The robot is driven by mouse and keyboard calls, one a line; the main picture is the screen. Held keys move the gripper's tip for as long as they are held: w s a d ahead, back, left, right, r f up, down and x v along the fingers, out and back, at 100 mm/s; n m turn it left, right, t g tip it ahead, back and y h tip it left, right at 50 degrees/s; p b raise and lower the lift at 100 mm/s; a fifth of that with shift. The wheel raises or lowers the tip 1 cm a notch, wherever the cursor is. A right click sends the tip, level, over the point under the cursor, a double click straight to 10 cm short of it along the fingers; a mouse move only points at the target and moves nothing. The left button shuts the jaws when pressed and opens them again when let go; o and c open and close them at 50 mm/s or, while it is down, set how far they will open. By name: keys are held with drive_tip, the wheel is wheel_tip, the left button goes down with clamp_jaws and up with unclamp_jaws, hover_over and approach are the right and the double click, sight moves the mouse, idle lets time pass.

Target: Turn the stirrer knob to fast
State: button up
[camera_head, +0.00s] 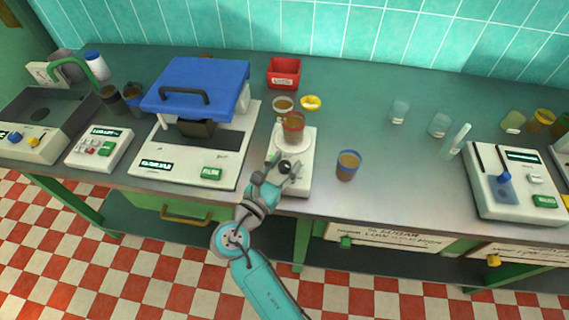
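The stirrer (305,150) is a white device near the front edge of the bench, with a round white plate on top. A red-rimmed cup of brown liquid (293,128) stands on the plate. The stirrer's black knob (285,166) is on the part nearest me. My gripper (283,170) is at the knob, with its fingers spread apart, one on each side of it. I cannot tell whether the fingers touch the knob. The gripper hides the stirrer's front left part, and no speed marking is readable.
A blue-rimmed cup (348,166) stands close to the stirrer's right. A white machine with a blue lid (199,88) stands to its left. A red bin (284,73), a brown cup (283,105) and a yellow ring-shaped item (311,102) are behind.

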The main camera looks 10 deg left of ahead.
idle(0.3)
drive_tip(key=v, duration=1.2)
idle(0.3)
